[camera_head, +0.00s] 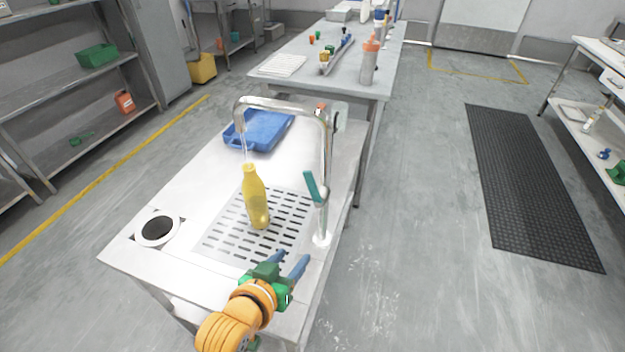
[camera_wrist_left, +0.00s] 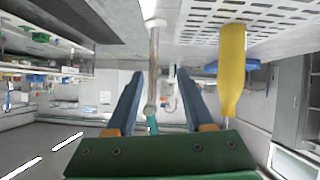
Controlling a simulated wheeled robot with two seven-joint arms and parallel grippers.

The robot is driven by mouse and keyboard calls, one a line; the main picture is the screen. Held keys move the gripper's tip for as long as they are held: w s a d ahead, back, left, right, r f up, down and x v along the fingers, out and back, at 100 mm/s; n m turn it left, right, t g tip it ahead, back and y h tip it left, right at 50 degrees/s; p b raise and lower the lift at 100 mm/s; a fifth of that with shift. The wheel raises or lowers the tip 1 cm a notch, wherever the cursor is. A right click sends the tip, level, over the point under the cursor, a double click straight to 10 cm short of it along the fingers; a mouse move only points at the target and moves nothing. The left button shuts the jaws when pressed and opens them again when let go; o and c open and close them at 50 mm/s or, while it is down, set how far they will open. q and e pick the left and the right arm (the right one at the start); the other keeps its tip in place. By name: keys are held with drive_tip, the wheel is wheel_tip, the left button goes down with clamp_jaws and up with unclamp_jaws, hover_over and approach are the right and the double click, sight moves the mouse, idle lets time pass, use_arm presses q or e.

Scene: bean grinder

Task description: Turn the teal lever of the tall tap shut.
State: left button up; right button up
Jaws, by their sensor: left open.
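The tall tap (camera_head: 326,150) is a chrome column with an arched spout at the right edge of the metal sink table. Its teal lever (camera_head: 311,187) sticks up and left from the column at mid height. A thin pale streak runs from the spout end down to the mouth of a yellow bottle (camera_head: 254,195), upright on the drain grid. My left gripper (camera_head: 290,259) is open and empty, in front of the tap base and apart from the lever. In the left wrist view the column (camera_wrist_left: 153,65) and teal lever (camera_wrist_left: 152,125) appear between the spread fingers. My right gripper is not in view.
A blue tray (camera_head: 262,131) lies behind the bottle on the sink table. A round dark hole with a white rim (camera_head: 157,229) is at the front left. A second table (camera_head: 340,80) with a pinkish bottle (camera_head: 369,60) stands behind. The floor at right is open, with a black mat (camera_head: 530,185).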

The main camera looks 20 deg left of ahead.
sight(308, 179)
use_arm(q)
drive_tip(key=w+r+n+t, duration=0.1)
drive_tip(key=w+r+t, duration=0.15)
drive_tip(key=r, duration=0.35)
drive_tip(key=w+r+n+t, duration=0.1)
drive_tip(key=w+r+t, duration=0.15)
drive_tip(key=r, duration=0.35)
drive_tip(key=shift+t, duration=0.5)
drive_tip(key=w, duration=0.4)
drive_tip(key=w+p, duration=0.1)
drive_tip(key=w, duration=0.1)
drive_tip(key=shift+w+d+r, duration=0.1)
drive_tip(key=shift+d+r, duration=0.05)
drive_tip(key=shift+d, duration=0.1)
clamp_jaws()
